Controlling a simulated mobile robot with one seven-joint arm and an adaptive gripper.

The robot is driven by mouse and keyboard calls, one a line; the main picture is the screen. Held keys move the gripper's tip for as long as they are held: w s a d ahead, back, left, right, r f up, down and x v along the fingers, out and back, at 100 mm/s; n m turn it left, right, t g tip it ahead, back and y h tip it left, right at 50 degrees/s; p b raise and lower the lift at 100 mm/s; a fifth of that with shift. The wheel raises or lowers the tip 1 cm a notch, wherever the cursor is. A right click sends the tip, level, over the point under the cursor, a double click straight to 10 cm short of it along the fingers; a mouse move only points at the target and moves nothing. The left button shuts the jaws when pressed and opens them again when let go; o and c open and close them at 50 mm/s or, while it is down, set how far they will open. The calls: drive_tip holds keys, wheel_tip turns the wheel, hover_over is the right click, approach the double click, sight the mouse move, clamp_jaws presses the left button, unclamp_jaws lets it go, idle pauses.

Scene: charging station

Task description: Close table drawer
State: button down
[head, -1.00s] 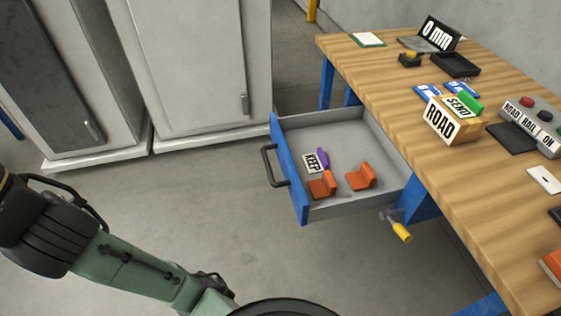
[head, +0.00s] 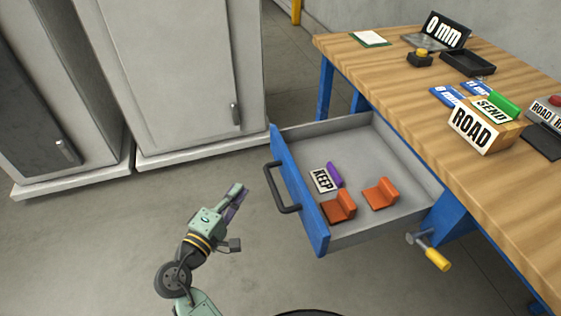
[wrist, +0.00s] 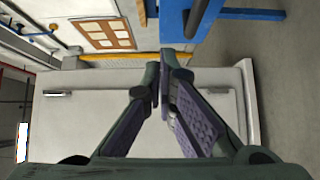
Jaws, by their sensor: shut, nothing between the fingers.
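The table drawer is pulled well out from under the wooden table; its blue front (head: 300,195) faces left and carries a dark bar handle (head: 279,189). In the wrist view my gripper's purple-padded fingers (wrist: 166,100) come together, and a blue part (wrist: 240,13) with a dark bar shows at the top.
The wooden tabletop (head: 400,90) holds a ROAD box (head: 478,130), a black tray (head: 467,62), a 0 mm sign (head: 445,31) and other items. A yellow-handled clamp (head: 432,255) sits below the drawer. Grey cabinets (head: 170,75) stand at the left. The floor between is clear.

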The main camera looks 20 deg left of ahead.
drive_tip(key=w+d+p, duration=0.1)
drive_tip(key=w, duration=0.2)
drive_tip(key=w+d+p, duration=0.1)
drive_tip(key=w+d, duration=0.1)
drive_tip(key=w, duration=0.2)
drive_tip(key=w+d+p, duration=0.2)
drive_tip(key=w, duration=0.2)
drive_tip(key=shift+w, duration=0.2)
drive_tip(key=shift+w+d+f, duration=0.1)
drive_tip(key=shift+w+d, duration=0.15)
drive_tip(key=shift+d, duration=0.2)
